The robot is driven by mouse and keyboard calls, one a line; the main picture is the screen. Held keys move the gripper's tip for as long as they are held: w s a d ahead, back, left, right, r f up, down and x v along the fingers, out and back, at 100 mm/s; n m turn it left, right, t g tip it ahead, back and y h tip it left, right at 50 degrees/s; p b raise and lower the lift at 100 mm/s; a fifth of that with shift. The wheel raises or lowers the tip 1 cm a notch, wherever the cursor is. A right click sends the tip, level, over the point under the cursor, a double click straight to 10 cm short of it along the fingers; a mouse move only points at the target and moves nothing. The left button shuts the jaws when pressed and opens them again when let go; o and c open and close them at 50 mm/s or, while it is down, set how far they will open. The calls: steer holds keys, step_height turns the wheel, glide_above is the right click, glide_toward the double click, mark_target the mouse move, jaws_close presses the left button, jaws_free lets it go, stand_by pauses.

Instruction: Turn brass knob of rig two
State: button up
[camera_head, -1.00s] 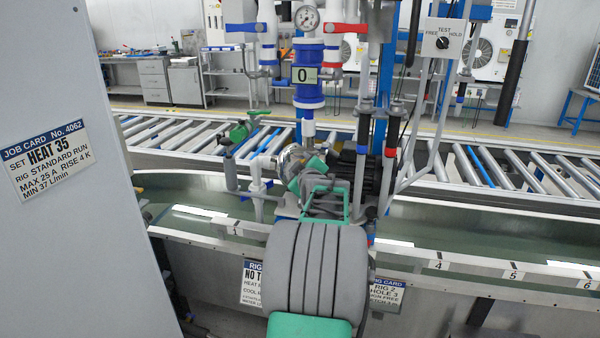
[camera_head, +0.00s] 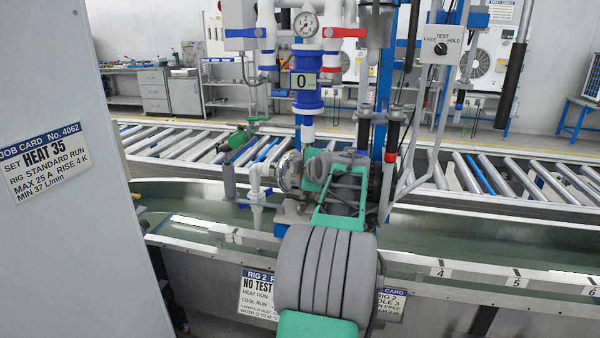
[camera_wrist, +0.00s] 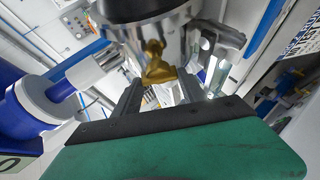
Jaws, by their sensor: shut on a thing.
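The brass knob (camera_wrist: 158,66) shows in the wrist view, just in front of the round metal pump housing (camera_wrist: 155,28). My gripper (camera_wrist: 161,90) has one finger on each side of the knob and is shut on it. The fingertips are partly lost against the metal. In the head view my arm hides the knob and fingers. The pump housing (camera_head: 289,172) of rig two shows there just left of my green and grey wrist.
Above stand a gauge (camera_head: 306,25), a blue cylinder marked 0 (camera_head: 306,80) and a TEST switch box (camera_head: 441,45). A tall grey panel (camera_head: 60,230) bears a job card. Rig cards (camera_head: 259,296) hang below the trough.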

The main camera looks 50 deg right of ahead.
stand_by(0.4)
steer(key=o, duration=1.4)
steer(key=shift+c, duration=0.2)
steer(key=v, duration=0.7)
steer(key=shift+s+a, duration=0.2)
steer(key=shift+s, duration=0.15)
steer(key=shift+r, duration=0.15)
